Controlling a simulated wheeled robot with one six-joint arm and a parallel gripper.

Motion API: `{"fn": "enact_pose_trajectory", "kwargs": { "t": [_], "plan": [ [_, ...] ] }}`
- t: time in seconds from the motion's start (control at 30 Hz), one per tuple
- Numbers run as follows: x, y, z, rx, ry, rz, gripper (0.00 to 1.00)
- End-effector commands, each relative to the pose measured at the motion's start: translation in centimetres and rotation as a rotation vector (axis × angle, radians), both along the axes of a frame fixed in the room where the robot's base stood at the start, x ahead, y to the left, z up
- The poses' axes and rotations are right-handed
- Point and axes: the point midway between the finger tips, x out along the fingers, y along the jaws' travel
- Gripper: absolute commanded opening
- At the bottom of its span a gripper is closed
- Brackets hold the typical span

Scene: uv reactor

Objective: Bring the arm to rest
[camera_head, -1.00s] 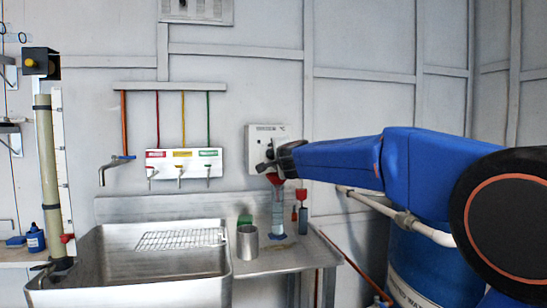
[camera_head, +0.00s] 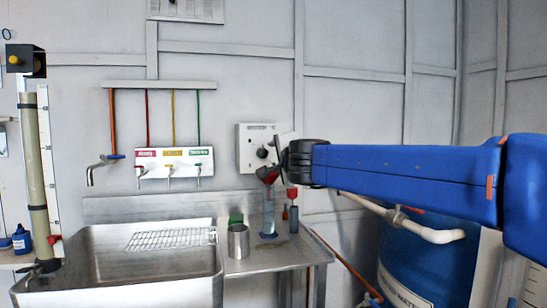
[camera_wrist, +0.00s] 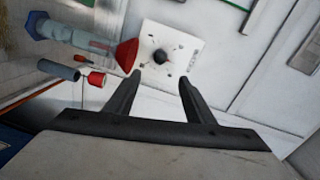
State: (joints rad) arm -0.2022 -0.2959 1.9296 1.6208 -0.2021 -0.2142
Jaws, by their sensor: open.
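My blue arm (camera_head: 410,178) reaches in from the right in the head view. Its dark gripper end (camera_head: 285,160) is in front of the white wall box with a dark knob (camera_head: 248,150). In the wrist view my gripper (camera_wrist: 160,80) has its two black fingers apart with nothing between them. The white box (camera_wrist: 183,55) and its round dark knob (camera_wrist: 160,56) lie beyond the fingertips. I cannot tell how far the fingers are from the knob.
A clear cylinder (camera_head: 268,218) with a red top stands on the steel counter below my gripper. A metal cup (camera_head: 238,242) stands beside the sink (camera_head: 150,265). Taps (camera_head: 175,165) are on the wall. A blue barrel (camera_head: 430,265) stands at the right under white pipe.

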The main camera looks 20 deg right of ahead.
Motion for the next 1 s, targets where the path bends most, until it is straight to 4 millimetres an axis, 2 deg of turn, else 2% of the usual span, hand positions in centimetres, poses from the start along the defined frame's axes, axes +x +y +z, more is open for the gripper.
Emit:
{"fn": "enact_pose_trajectory", "kwargs": {
  "t": [0.47,0.57,0.67,0.77,0.87,1.0],
  "plan": [
    [-0.6,0.0,0.0,-0.004,-0.001,0.001,0.49],
    [-1.2,0.2,-0.1,-0.033,-0.006,0.025,0.49],
    [-2.8,0.8,-0.8,-0.108,-0.015,0.085,0.49],
    [-5.3,2.0,-2.6,-0.229,-0.010,0.180,0.49],
    [-8.3,3.1,-5.4,-0.360,0.017,0.286,0.49],
    [-13.0,4.0,-10.8,-0.540,0.094,0.429,0.49]
  ]
}}
